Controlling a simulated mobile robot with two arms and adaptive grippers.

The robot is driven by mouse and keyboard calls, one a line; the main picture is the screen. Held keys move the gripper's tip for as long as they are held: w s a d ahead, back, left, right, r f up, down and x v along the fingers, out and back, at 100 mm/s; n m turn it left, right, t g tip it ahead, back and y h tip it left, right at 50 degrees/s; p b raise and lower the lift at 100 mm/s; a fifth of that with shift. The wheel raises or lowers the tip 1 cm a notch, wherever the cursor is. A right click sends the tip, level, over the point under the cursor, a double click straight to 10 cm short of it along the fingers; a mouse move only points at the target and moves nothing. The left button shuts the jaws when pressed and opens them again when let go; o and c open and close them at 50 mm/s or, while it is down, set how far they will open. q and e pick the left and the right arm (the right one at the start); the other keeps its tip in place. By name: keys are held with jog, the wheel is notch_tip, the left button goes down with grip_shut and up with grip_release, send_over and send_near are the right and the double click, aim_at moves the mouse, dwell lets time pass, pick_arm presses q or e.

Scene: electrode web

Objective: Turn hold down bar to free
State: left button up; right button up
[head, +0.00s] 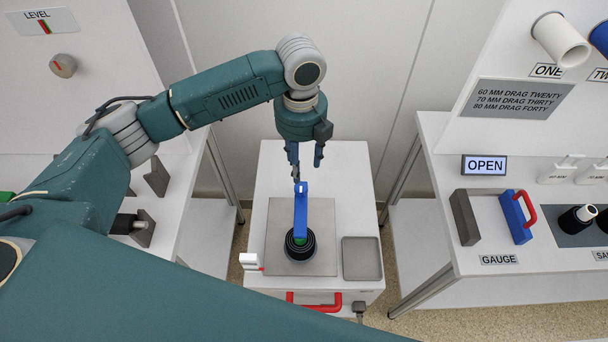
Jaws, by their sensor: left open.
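A blue bar (301,213), which looks like the hold down bar, stands over a black ringed round piece (288,246) on a grey plate (318,212). The plate is on top of the white cabinet (345,160) in the middle. A bit of green shows under the bar's near end. My left gripper (306,164) points down just above and behind the bar's far end. Its fingers are apart with nothing between them. I cannot tell whether a fingertip touches the bar. My right gripper is not in view.
A grey tray (362,258) lies right of the plate, and a red handle (337,303) is on the cabinet front. A right bench (440,225) holds an OPEN display (485,166) and a gauge with a red handle (526,210). Left is another bench with grey blocks (156,178).

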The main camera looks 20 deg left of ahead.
pick_arm(q)
send_over(301, 187)
jog(key=f, duration=0.4)
jog(key=shift+s+f+p, duration=0.25)
jog(key=shift+f+p, duration=0.15)
notch_tip(301, 187, down, 3)
jog(key=shift+w+r, duration=0.15)
jog(key=shift+f, duration=0.85)
jog(key=shift+c, duration=0.3)
grip_shut()
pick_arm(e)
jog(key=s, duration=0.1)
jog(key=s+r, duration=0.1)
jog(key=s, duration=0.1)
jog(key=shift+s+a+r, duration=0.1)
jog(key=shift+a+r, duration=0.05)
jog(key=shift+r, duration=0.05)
